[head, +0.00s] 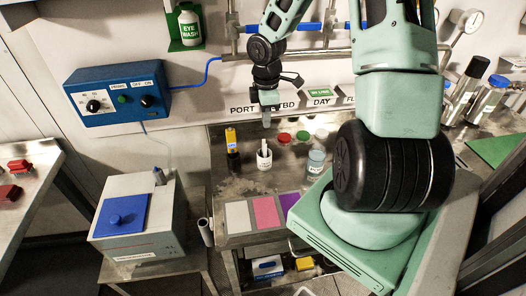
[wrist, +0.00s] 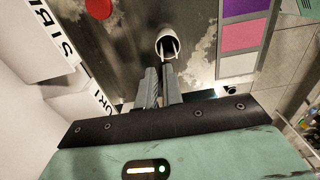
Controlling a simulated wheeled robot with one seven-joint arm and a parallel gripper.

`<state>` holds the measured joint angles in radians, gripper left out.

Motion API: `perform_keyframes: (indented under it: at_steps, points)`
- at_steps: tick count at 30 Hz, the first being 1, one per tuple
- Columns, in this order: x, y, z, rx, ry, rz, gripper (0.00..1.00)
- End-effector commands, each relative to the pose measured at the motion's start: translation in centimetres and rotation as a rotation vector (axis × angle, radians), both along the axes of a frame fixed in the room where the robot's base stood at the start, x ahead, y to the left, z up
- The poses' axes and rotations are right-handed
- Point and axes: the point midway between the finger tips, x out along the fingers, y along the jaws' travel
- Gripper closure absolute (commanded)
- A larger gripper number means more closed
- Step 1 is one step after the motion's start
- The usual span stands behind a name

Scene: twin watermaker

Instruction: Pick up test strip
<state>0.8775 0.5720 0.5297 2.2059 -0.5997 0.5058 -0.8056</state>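A small white cup (head: 264,163) stands on the metal bench, with pale strip-like pieces (head: 263,146) sticking up from it. My gripper (head: 266,121) points down above the bench, just behind and above the cup. In the wrist view, its two grey fingers (wrist: 159,70) lie just short of the cup's rim with a narrow gap between them and nothing visible in it.
A yellow and black bottle (head: 232,150) stands left of the cup, a clear beaker (head: 315,163) right. Red (head: 284,138) and green lids lie behind. White (head: 238,217), pink (head: 266,212) and purple pads line the front. A wall with pipes (head: 300,52) rises behind.

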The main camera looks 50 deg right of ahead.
Motion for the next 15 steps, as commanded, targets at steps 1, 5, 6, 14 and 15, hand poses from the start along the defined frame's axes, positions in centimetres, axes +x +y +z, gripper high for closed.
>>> perform_keyframes:
  at_steps: [1, 5, 6, 14, 15]
  points:
    - [0.0, 0.2, -1.1, 0.002, 0.003, 0.004, 0.92]
    - [0.0, 0.1, -2.8, 0.002, 0.002, 0.002, 0.92]
    - [0.0, 0.1, -3.1, 0.001, 0.002, 0.002, 0.92]
    - [0.1, 0.6, -5.2, 0.002, 0.003, 0.004, 0.92]
    - [0.2, 0.7, -5.8, 0.002, 0.003, 0.004, 0.92]
